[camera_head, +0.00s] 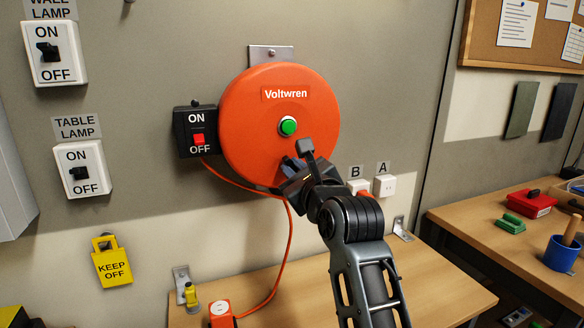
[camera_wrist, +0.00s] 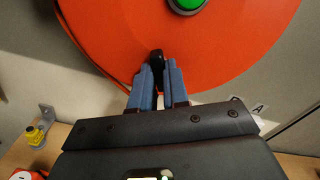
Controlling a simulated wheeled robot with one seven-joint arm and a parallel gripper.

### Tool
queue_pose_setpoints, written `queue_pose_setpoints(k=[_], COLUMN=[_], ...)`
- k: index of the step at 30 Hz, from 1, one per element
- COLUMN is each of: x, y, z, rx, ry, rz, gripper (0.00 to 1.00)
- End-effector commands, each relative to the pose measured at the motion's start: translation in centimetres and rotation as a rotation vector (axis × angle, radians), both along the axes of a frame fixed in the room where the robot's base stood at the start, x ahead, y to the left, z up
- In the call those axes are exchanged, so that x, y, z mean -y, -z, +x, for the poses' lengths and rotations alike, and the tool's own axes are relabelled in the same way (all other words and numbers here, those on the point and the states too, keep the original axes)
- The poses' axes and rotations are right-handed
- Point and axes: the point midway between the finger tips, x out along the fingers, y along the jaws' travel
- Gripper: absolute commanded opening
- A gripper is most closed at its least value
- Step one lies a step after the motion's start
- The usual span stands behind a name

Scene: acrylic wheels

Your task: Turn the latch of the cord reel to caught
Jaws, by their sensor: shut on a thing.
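The cord reel is a round orange-red disc (camera_head: 250,130) marked "Voltwren", mounted on the wall. It also fills the upper part of the wrist view (camera_wrist: 225,50). A green button (camera_head: 288,127) sits at its centre. My gripper (camera_head: 292,164) is at the lower part of the disc, below the button. In the wrist view its blue fingers (camera_wrist: 158,75) are shut on a small black piece, which looks like the latch (camera_wrist: 156,55). Only the tip of this piece shows between the fingers. Its marked position is hidden, so I cannot tell which way it is set.
A black ON/OFF box (camera_head: 182,143) with a red switch adjoins the reel's left side. An orange cord (camera_head: 287,240) runs down to an orange socket (camera_head: 221,314) on the bench (camera_head: 420,290). White boxes (camera_head: 384,185) labelled A and B are right of my gripper.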

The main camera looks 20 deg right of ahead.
Motion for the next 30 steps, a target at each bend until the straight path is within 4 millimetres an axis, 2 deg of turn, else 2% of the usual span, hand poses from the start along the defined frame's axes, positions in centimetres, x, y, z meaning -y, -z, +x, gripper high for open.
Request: queue_pose_setpoints(k=[5, 14, 24, 25, 30], x=[-0.08, -0.03, -0.13, -0.06, -0.01], y=[0.18, 0.20, 0.26, 0.25, 0.17], z=[0.00, 0.00, 0.01, 0.00, 0.00], rx=[-0.005, -0.004, -0.006, -0.006, -0.004], ry=[-0.002, -0.001, -0.001, -0.001, 0.000], rz=[0.143, 0.158, 0.520, 0.520, 0.515], gripper=[0.00, 0.00, 0.00, 0.17, 0.33])
